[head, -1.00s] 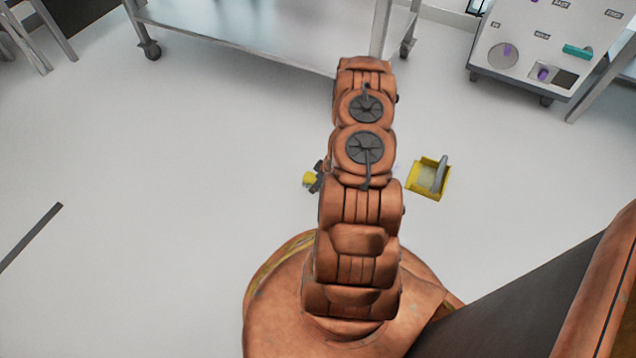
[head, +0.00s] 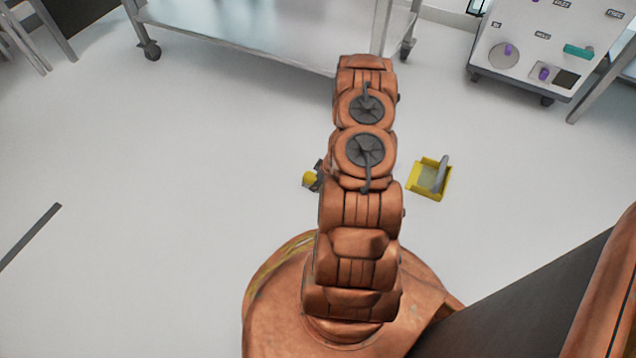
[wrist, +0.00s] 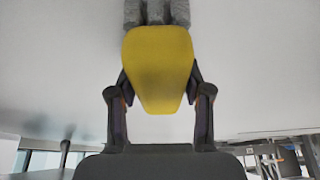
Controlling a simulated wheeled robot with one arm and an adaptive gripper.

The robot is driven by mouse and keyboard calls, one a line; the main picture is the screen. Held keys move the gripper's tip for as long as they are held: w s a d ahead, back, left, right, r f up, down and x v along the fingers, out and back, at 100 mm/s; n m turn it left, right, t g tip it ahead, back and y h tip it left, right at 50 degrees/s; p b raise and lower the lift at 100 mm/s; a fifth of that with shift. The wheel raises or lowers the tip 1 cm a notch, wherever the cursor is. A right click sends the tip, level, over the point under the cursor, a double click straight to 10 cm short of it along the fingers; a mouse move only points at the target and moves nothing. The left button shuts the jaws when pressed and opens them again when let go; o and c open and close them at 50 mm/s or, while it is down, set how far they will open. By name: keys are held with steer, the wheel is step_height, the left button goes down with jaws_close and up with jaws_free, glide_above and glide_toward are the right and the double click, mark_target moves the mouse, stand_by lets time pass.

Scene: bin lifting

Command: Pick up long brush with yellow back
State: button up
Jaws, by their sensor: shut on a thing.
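The brush with the yellow back (wrist: 158,65) fills the middle of the wrist view, with its grey bristles at the top edge of the picture. My gripper (wrist: 158,88) is shut on it, one finger against each side of the yellow back. In the head view only a small yellow part of the brush (head: 309,180) shows left of my arm, beside the dark fingers of my gripper (head: 319,176). My arm hides the rest. I cannot tell from these views whether the bristles touch the floor.
A yellow dustpan (head: 415,188) with a grey handle lies on the floor right of my arm. A wheeled metal table (head: 240,40) stands at the back and a panel cart (head: 520,60) at the back right.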

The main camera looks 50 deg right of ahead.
step_height(320, 180, up, 10)
steer(key=p, duration=0.5)
